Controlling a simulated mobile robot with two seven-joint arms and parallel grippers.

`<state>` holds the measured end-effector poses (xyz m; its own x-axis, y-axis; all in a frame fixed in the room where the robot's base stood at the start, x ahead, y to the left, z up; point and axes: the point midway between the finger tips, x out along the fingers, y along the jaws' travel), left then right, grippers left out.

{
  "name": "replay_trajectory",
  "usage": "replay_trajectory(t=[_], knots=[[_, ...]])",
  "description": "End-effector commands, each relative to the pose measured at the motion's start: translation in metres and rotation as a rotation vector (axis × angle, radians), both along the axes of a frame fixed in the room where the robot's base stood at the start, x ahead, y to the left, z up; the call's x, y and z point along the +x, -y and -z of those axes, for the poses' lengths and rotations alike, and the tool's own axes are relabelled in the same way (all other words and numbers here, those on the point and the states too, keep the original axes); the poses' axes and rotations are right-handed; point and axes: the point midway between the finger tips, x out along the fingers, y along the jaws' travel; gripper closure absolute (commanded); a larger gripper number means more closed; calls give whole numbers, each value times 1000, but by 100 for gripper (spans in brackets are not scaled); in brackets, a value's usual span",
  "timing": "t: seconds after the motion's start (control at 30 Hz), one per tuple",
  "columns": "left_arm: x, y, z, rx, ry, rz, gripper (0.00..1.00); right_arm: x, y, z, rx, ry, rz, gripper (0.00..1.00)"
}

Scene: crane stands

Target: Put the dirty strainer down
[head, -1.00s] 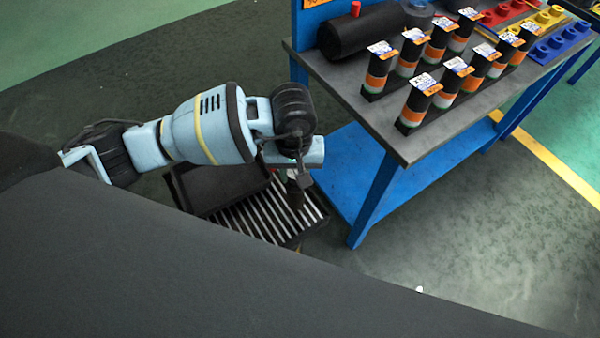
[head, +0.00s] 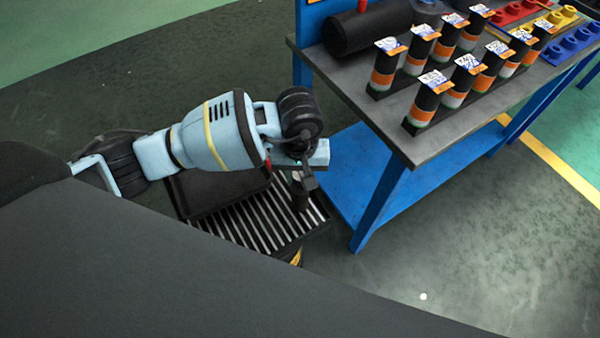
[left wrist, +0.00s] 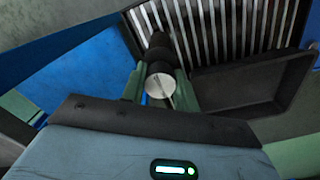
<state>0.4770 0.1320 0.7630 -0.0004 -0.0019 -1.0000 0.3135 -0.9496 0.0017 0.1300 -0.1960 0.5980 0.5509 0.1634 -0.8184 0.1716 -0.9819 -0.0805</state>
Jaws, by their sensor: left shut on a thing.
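The dirty strainer (head: 299,198) is a dark upright cylinder. In the left wrist view its round silver top (left wrist: 159,86) shows between the green fingers, with its dark body beyond. My left gripper (head: 304,178) is shut on it from above. The strainer is over the slatted part of a low dark stand (head: 262,212); light slats also show in the left wrist view (left wrist: 225,30). I cannot tell whether its lower end touches the slats. My right gripper is not in view.
A dark shallow tray (head: 215,193) adjoins the slats. A blue-framed bench (head: 385,135) stands right of my arm, with a blue lower shelf (head: 345,180). Several labelled dark cylinders (head: 428,103) stand on its top. A dark roll (head: 365,30) lies at its back.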

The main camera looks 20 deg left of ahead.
Motion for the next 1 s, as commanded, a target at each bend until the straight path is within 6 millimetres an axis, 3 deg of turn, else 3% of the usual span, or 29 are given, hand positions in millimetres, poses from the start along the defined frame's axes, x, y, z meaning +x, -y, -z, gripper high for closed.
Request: replay_trajectory(t=[0.07, 0.1, 0.23, 0.67, 1.0], knots=[[0, 0, 4, 1, -1, 0, 94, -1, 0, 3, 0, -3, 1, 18], [0, 0, 3, 1, -1, 0, 66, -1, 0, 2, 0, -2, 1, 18], [0, 0, 3, 1, -1, 0, 49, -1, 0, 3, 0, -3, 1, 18], [1, 0, -7, 0, 2, 0, 48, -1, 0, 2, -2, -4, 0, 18], [1, 0, -70, 1, 5, 1, 48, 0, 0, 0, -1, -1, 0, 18]])
